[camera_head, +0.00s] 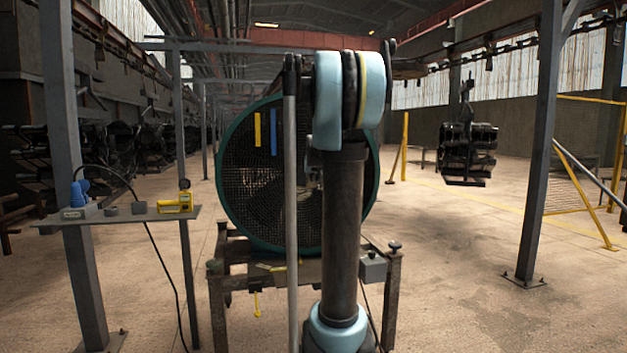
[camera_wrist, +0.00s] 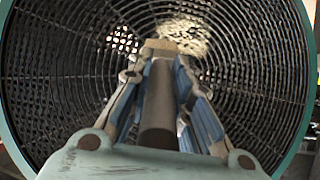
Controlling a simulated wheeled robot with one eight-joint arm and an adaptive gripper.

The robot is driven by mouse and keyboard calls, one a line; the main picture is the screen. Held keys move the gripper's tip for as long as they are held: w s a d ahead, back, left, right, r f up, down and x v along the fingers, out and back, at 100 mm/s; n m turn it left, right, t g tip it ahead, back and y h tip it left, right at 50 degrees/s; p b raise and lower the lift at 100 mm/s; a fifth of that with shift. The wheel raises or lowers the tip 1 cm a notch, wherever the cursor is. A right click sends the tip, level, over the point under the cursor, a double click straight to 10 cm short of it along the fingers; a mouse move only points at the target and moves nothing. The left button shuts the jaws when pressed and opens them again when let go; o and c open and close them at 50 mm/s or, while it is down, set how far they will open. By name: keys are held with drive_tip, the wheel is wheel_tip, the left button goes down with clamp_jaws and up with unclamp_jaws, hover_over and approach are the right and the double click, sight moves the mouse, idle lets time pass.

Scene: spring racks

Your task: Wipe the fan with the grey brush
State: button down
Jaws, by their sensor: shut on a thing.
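The fan (camera_head: 245,185) is a large round fan with a green rim and a dark wire grille, standing upright on a metal stand in the middle of the head view. Its grille (camera_wrist: 60,80) fills most of the wrist view. My gripper (camera_wrist: 158,72) is shut on the grey brush (camera_wrist: 158,112), with a finger on each side of its grey handle. The brush's tan end points at the grille near its middle. I cannot tell whether it touches the grille. In the head view my arm hides the gripper, the brush and part of the fan.
A shelf (camera_head: 130,214) on a grey post at left carries a yellow device (camera_head: 175,203) and a blue item (camera_head: 77,195), with a hanging cable. A grey post (camera_head: 541,150) stands at right. Dark racks hang behind. The floor (camera_head: 455,270) at right is clear.

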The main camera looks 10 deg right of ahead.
drive_tip(key=shift+s, duration=0.15)
drive_tip(key=shift+s+a, duration=0.2)
drive_tip(key=shift+s, duration=1.25)
drive_tip(key=w+a+f, duration=0.3)
drive_tip(key=a+f, duration=0.2)
drive_tip(key=a, duration=0.4)
drive_tip(key=w+d, duration=0.1)
drive_tip(key=w, duration=0.5)
drive_tip(key=shift+f, duration=0.25)
drive_tip(key=shift+w+d, duration=0.2)
drive_tip(key=shift+w, duration=0.45)
idle(0.5)
drive_tip(key=shift+d, duration=0.1)
